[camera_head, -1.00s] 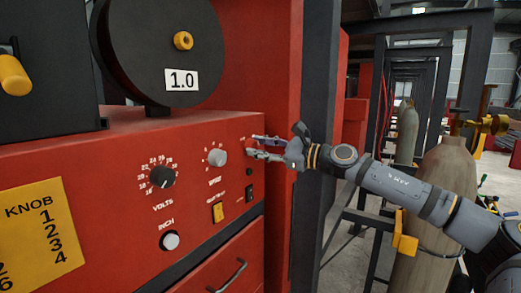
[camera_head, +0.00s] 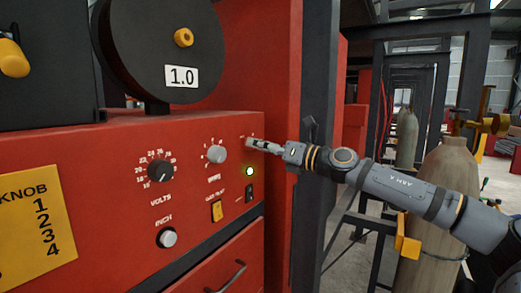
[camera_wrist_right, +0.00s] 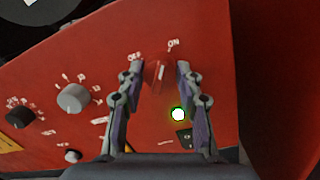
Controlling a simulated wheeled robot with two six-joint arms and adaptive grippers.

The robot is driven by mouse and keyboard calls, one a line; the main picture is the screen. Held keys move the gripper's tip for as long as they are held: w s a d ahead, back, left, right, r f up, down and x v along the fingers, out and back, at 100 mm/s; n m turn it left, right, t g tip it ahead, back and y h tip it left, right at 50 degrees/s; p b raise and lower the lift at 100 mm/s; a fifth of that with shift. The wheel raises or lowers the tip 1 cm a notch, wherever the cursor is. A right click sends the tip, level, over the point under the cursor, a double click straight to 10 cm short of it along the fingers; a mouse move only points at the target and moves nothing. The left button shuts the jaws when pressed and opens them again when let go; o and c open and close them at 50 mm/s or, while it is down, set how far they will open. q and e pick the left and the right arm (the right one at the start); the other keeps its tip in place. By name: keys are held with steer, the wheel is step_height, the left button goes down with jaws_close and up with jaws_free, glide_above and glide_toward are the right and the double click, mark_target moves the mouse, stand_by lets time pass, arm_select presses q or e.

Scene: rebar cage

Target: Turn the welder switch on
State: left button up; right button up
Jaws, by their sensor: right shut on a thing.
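The welder switch (camera_wrist_right: 158,73) is a red rotary knob on the red welder's front panel, with OFF at its upper left and ON at its upper right. In the right wrist view its white mark points up, towards the ON side. The green lamp (camera_head: 250,171) below the switch is lit and also shows in the wrist view (camera_wrist_right: 178,114). My right gripper (camera_head: 252,144) is at the panel's upper right, its two fingers on either side of the switch and shut on it. In the head view the fingers hide the switch. My left gripper is out of view.
The panel (camera_head: 120,210) also holds a volts knob (camera_head: 160,171), a grey knob (camera_head: 217,154), an inch knob (camera_head: 167,238) and a yellow rocker (camera_head: 216,211). A black spool (camera_head: 150,50) stands on top. A dark post (camera_head: 325,200) and a gas cylinder (camera_head: 437,180) stand to the right.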

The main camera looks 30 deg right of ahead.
steer(key=shift+m+b, duration=0.3)
steer(key=shift+m, duration=1)
steer(key=shift+h, duration=0.3)
steer(key=o, duration=1.1)
steer(key=shift+o, duration=0.2)
